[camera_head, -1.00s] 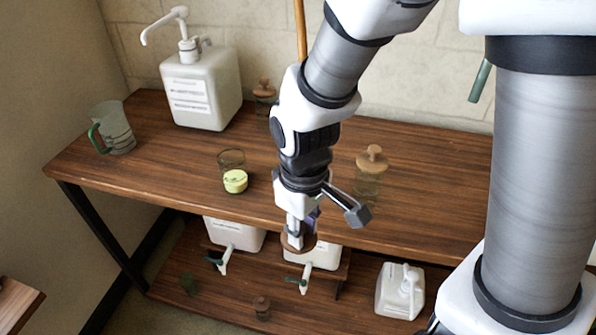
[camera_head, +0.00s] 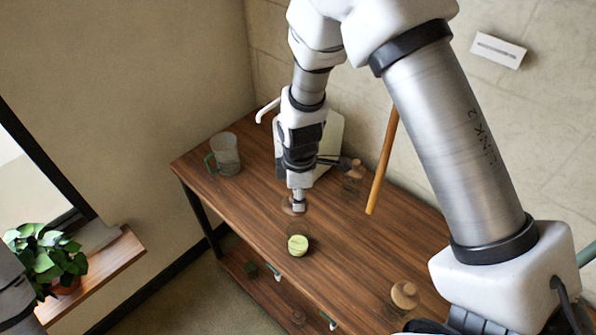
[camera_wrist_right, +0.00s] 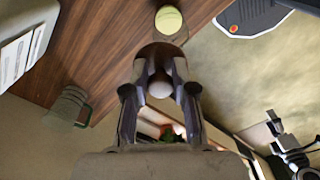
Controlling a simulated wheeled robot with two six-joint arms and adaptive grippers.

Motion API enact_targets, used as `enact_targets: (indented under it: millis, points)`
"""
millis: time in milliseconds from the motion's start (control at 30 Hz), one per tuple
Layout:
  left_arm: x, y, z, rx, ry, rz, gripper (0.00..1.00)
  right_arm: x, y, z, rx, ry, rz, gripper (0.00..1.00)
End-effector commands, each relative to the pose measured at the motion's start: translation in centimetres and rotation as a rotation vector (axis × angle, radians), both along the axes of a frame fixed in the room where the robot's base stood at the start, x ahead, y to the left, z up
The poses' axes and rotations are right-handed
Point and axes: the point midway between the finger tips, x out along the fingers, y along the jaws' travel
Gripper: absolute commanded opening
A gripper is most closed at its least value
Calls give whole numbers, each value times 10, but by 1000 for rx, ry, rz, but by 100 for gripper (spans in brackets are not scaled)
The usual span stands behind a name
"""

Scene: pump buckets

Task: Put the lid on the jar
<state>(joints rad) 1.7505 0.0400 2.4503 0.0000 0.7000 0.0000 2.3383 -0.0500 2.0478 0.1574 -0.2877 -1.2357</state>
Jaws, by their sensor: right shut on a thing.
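My right gripper (camera_head: 298,198) is shut on the knob of a round brown wooden lid (camera_head: 292,207). In the right wrist view the lid (camera_wrist_right: 153,52) spans the fingertips, with its pale round knob between them.
A measuring jug (camera_head: 225,154) stands at the table's far left. A white pump bucket (camera_head: 328,145) is partly hidden behind my right arm. Jars with wooden lids stand behind (camera_head: 353,180) and at the front right (camera_head: 404,295). Bare wooden table (camera_head: 350,245) lies between.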

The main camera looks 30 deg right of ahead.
Motion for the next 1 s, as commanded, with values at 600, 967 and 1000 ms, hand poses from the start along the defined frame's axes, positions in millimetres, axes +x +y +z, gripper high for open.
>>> enact_targets:
  millis: [600, 967, 1000]
  points:
    - [0, 0, 1, 0, 1, 0, 81, -17, 0, -32, 1, -2, -3, 2]
    - [0, 0, -27, 0, 1, 0, 81, -17, 0, -64, 2, -2, -4, 2]
    - [0, 0, -27, 0, 0, 0, 81, -17, 0, -64, 2, -2, -4, 2]
